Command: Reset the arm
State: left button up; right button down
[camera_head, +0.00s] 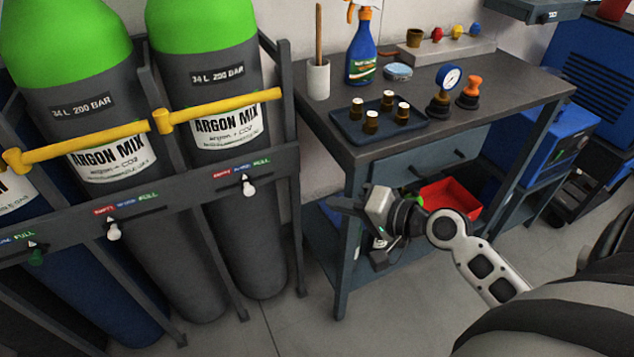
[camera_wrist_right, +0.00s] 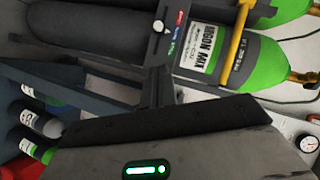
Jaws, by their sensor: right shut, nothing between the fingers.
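My right arm (camera_head: 490,275) comes in from the lower right in the head view. Its gripper (camera_head: 338,204) points left in front of the workbench's left legs. The fingers are together with nothing between them. In the right wrist view the gripper (camera_wrist_right: 156,88) shows its dark fingers close together, with the cylinder rack behind them. The gripper appears clear of the rack and the bench, though the exact gaps are hard to judge. My left gripper is in neither view.
Green-topped argon cylinders (camera_head: 208,75) stand left behind yellow bars (camera_head: 225,107) in a grey rack with white slider knobs (camera_head: 249,190). A red bin (camera_head: 450,195) sits below.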

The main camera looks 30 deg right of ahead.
jog(key=s+a+f+n+g+h+p, duration=0.1)
jog(key=s+a+f+n, duration=0.3)
jog(key=a, duration=0.3)
jog(key=s+a+f+n+g+h+p, duration=0.1)
jog(key=s+a+f+n, duration=0.3)
jog(key=s+a+n, duration=0.1)
jog(key=shift+s+a+n, duration=0.4)
jog(key=shift+a+n, duration=0.45)
jog(key=shift+n, duration=0.35)
dwell(2.9)
